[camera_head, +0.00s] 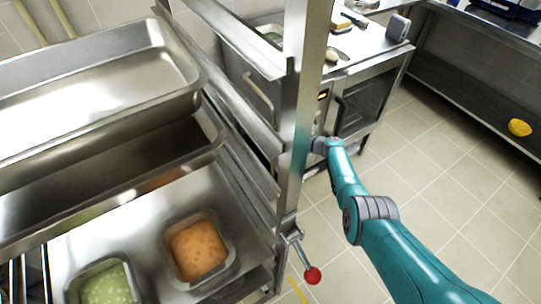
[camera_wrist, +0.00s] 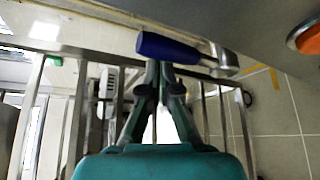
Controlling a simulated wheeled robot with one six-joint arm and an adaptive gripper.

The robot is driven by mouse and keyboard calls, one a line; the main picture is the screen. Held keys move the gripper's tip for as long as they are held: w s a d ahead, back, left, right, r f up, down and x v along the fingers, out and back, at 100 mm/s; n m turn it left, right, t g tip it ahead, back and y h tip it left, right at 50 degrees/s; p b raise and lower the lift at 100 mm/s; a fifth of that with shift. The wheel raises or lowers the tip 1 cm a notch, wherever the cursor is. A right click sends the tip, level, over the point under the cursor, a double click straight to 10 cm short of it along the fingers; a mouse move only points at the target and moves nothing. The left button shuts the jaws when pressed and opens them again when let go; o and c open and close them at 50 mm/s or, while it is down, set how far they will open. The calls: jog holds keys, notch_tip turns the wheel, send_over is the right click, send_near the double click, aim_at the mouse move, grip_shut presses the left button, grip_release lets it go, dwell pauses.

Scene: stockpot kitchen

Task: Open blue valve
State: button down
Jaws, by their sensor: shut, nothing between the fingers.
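The blue valve handle (camera_wrist: 172,47) shows in the wrist view as a dark blue lever lying roughly crosswise, with a metal valve body (camera_wrist: 226,62) at its right end. My gripper (camera_wrist: 163,68) is shut and empty. Its fingertips are right at the lower edge of the blue handle in the picture; I cannot tell whether they touch it. In the head view my teal arm reaches behind the steel rack post, and the gripper and blue valve are hidden there.
A steel rack (camera_head: 298,130) with deep pans (camera_head: 190,85) stands close on the left of my arm. A lever with a red ball (camera_head: 313,275) sticks out low on its post. A steel oven cabinet (camera_head: 372,95) stands behind.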

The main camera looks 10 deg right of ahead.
jog(key=shift+w+d+r, duration=0.15)
jog(key=shift+w+d, duration=0.05)
jog(key=shift+d, duration=0.3)
dwell(0.3)
